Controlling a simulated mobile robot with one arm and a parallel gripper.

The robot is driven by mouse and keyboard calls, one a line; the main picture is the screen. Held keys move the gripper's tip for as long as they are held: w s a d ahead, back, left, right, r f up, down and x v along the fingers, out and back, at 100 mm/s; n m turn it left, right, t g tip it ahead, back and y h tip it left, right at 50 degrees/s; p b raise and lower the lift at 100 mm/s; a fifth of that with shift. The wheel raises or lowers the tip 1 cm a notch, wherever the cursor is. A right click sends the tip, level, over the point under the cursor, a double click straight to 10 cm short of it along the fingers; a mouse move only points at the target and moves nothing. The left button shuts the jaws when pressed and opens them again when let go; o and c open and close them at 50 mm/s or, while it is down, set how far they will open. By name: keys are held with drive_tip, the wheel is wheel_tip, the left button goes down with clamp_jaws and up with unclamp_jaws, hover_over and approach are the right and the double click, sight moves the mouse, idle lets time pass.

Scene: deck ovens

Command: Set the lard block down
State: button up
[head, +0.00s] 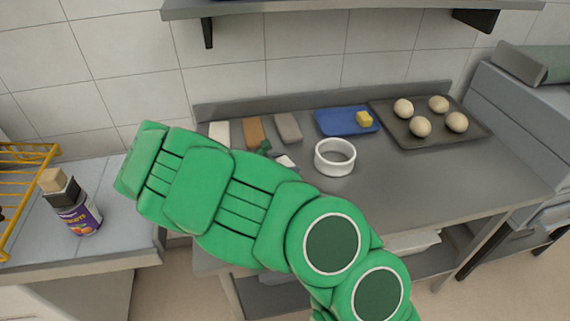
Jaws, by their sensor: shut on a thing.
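My green arm fills the middle of the head view and hides most of my gripper (265,148); only a small green part of it shows past the arm. It is shut on a small white block, which I take to be the lard block (285,161). The block shows only in part, left of a white round dish (334,158), over the steel worktop (400,178). I cannot tell whether it touches the worktop. A blue board (338,124) at the back carries a yellow block (364,118).
White (219,132), brown (254,131) and grey (288,127) blocks lie in a row at the back. A dark tray (435,136) with several dough balls is at the right. A purple-labelled bottle (74,207) stands on the left counter. The worktop's front right is clear.

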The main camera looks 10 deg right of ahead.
drive_tip(key=o, duration=1.1)
drive_tip(key=shift+c, duration=0.2)
drive_tip(key=shift+r, duration=0.1)
drive_tip(key=v, duration=1.2)
drive_tip(key=shift+w, duration=0.1)
